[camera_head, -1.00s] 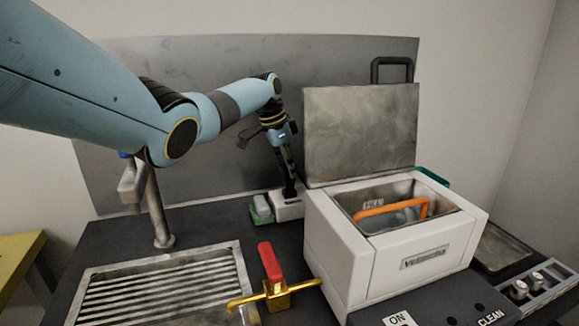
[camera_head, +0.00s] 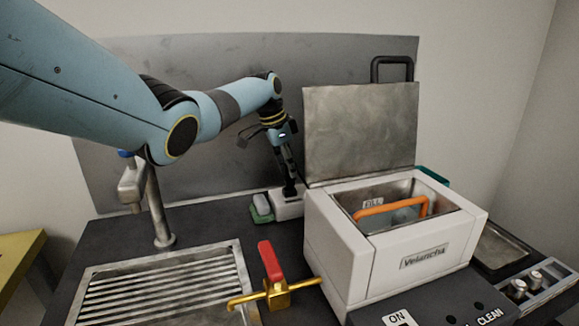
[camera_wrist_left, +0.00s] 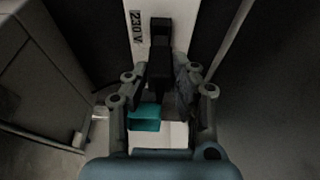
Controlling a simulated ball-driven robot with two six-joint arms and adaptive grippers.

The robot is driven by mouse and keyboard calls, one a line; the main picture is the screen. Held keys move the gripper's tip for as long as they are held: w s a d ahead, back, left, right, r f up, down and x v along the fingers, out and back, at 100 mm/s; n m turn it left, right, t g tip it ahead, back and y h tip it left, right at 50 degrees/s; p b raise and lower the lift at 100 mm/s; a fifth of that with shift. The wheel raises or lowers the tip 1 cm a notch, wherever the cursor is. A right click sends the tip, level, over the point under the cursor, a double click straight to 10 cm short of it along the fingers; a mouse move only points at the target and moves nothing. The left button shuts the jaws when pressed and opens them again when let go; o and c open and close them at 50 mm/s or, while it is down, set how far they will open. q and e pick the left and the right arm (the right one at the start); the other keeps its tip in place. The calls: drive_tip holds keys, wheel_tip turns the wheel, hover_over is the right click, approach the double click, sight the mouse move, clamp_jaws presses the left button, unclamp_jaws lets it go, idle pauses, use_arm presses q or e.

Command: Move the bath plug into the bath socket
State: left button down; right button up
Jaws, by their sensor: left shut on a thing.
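My left gripper (camera_head: 288,176) reaches down behind the white bath unit and is shut. In the left wrist view, its fingers (camera_wrist_left: 160,88) close around a black piece (camera_wrist_left: 160,45) that looks like the bath plug. This piece stands over a white block marked 230 V (camera_wrist_left: 137,30), which looks like the bath socket. In the head view, the white socket block (camera_head: 288,207) sits on the counter left of the bath, directly under the gripper. The plug's tip is hidden, so I cannot tell whether it is seated. My right gripper is not in view.
The white bath (camera_head: 345,262) has its grey lid (camera_head: 362,130) raised and an orange handle (camera_head: 392,206) inside. A green-edged block (camera_head: 261,209) lies beside the socket. A red-handled brass valve (camera_head: 270,262), a tap (camera_head: 158,205) and a drain grate (camera_head: 160,285) are at left.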

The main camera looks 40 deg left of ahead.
use_arm(q)
drive_tip(key=shift+f+b, duration=0.85)
drive_tip(key=shift+f, duration=0.6)
drive_tip(key=c, duration=1)
unclamp_jaws()
drive_tip(key=shift+c, duration=0.2)
drive_tip(key=v, duration=1.2)
